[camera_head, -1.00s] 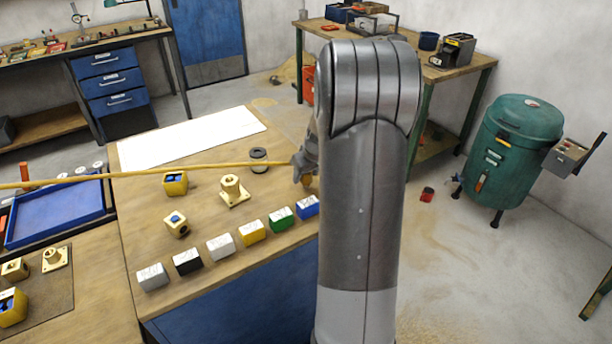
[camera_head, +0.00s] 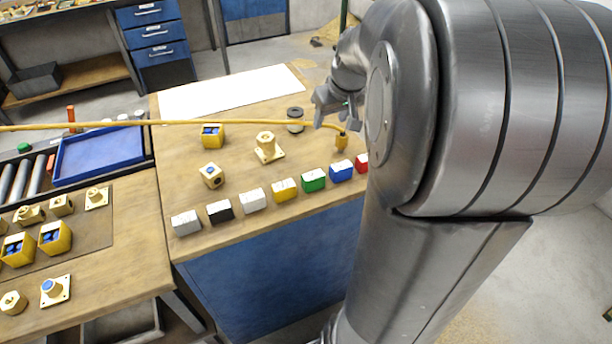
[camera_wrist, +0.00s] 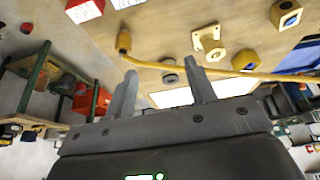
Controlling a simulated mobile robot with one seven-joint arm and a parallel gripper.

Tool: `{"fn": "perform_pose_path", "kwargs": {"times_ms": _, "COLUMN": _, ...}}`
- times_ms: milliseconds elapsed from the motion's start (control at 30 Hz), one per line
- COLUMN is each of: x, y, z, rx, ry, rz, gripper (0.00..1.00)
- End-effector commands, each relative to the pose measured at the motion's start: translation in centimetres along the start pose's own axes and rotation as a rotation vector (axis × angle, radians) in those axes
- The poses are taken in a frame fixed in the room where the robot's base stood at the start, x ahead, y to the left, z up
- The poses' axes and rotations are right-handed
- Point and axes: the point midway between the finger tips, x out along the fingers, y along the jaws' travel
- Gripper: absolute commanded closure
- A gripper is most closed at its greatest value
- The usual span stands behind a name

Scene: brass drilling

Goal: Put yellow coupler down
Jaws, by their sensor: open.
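The yellow coupler (camera_head: 341,142) is at the end of a yellow hose (camera_head: 240,121), at the right side of the wooden bench top, behind the blue and red blocks. It looks upright, with the hose bending down into it; whether it touches the bench is hard to tell. My gripper (camera_head: 334,112) is open and empty just above and behind the coupler in the head view.
A row of coloured blocks (camera_head: 284,189) lines the bench's front edge. A brass flanged piece (camera_head: 267,147), a dark ring (camera_head: 295,120) and yellow boxes (camera_head: 211,136) stand behind. A white sheet (camera_head: 230,91) covers the back. A blue tray (camera_head: 100,157) is left.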

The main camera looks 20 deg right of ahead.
Motion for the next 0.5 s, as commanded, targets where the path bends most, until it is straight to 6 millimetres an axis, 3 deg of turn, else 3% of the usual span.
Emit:
{"fn": "perform_pose_path", "kwargs": {"times_ms": 33, "x": -1.5, "y": -2.3, "z": 0.7, "rx": -0.011, "ry": 0.009, "rz": 0.0, "gripper": 0.49}}
{"fn": "perform_pose_path", "kwargs": {"times_ms": 200, "x": -5.2, "y": -8.1, "z": 3.9, "rx": -0.014, "ry": 0.023, "rz": 0.002, "gripper": 0.49}}
{"fn": "perform_pose_path", "kwargs": {"times_ms": 500, "x": -9.5, "y": -15.1, "z": 11.8, "rx": -0.007, "ry": 0.063, "rz": 0.002, "gripper": 0.49}}
